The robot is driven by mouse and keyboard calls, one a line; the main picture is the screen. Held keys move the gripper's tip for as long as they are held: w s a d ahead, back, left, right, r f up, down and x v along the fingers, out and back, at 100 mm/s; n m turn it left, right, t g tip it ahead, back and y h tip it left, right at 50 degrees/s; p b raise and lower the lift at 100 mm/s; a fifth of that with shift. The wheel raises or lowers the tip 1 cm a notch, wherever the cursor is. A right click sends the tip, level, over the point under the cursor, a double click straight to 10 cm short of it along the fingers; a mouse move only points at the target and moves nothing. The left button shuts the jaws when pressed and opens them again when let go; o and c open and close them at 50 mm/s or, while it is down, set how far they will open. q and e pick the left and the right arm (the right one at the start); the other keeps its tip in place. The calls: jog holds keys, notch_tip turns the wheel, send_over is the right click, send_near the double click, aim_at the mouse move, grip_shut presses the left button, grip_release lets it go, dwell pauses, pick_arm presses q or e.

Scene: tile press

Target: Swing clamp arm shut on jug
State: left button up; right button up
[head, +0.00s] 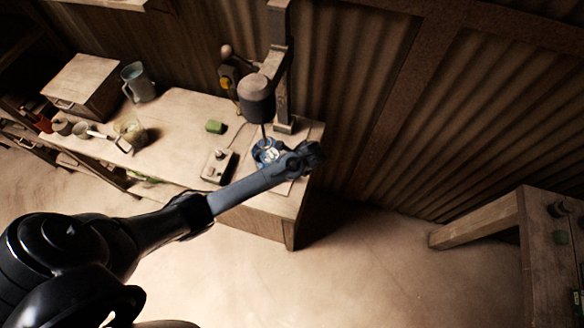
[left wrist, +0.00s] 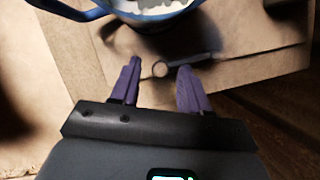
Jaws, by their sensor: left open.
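A blue jug (head: 262,150) with pale contents stands under the press head (head: 257,97) on the wooden bench. In the left wrist view, the jug (left wrist: 150,14) shows its blue rim and part of its handle at the top edge. My left gripper (head: 316,155) is just right of the jug; its own arm hides part of that area. In the left wrist view, the gripper (left wrist: 160,66) is open, its purple fingers apart. A thin grey bar with a ring end (left wrist: 190,61) lies beyond and between the fingertips; it may be the clamp arm. Contact cannot be told. My right gripper is not seen.
A control box (head: 218,166) and a green block (head: 215,127) sit left of the press. A grey pitcher (head: 139,84), a glass vessel (head: 130,132) and a wooden box (head: 84,84) stand farther left. The press column (head: 283,75) rises behind the jug. Another table (head: 535,240) stands right.

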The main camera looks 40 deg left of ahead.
pick_arm(q)
grip_shut()
dwell(0.3)
jog(key=m+p, duration=0.1)
jog(key=a+p, duration=0.1)
jog(key=p, duration=0.1)
jog(key=shift+s+a+r+m+t+p, duration=0.2)
jog(key=shift+s+r+m+t+p, duration=0.1)
jog(key=shift+s+m, duration=0.1)
jog(key=shift+a+f+m+p, duration=0.2)
jog(key=shift+f+m+p, duration=0.1)
jog(key=shift+m, duration=0.1)
grip_release()
